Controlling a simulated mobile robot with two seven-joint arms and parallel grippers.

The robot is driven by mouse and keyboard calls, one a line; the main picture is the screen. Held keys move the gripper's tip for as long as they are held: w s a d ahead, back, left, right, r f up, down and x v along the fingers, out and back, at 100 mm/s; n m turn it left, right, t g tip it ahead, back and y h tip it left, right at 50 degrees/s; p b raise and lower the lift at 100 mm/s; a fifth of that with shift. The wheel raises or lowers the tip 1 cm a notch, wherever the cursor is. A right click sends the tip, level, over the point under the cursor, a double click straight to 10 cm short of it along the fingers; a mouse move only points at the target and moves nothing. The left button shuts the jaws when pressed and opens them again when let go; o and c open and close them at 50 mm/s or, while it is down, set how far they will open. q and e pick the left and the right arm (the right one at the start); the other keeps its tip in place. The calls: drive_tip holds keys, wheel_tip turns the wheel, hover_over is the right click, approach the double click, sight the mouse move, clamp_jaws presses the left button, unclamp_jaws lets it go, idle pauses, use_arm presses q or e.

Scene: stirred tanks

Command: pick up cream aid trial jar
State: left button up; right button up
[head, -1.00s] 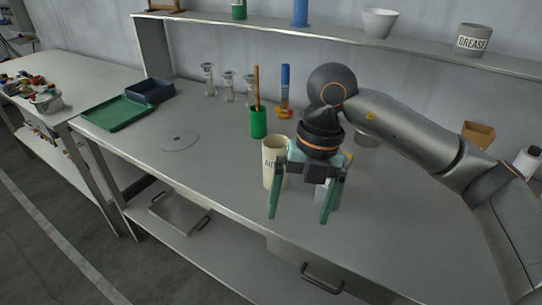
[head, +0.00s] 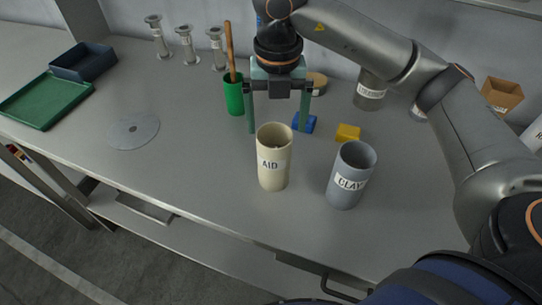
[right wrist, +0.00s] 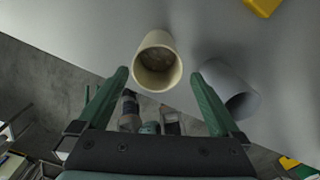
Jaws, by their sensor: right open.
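The cream jar labelled AID (head: 273,172) stands upright on the grey bench in the head view, open at the top. In the right wrist view the cream jar (right wrist: 158,62) shows between and beyond the fingertips, with something greyish inside. My right gripper (head: 279,128) is open, its green fingers pointing down behind and above the jar, apart from it. The fingers also show in the right wrist view (right wrist: 160,75). My left gripper is not in view.
A grey jar labelled CLAY (head: 349,182) stands close to the right of the cream jar. A yellow block (head: 348,132) and blue block (head: 306,123) lie behind. A green cup (head: 235,98) stands behind left. A disc (head: 133,131) and green tray (head: 46,99) lie left.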

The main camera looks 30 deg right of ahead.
sight(274, 154)
drive_tip(key=f+p, duration=0.1)
drive_tip(key=f, duration=0.9)
drive_tip(key=shift+a, duration=0.2)
drive_tip(key=c, duration=1.2)
drive_tip(key=shift+r, duration=0.15)
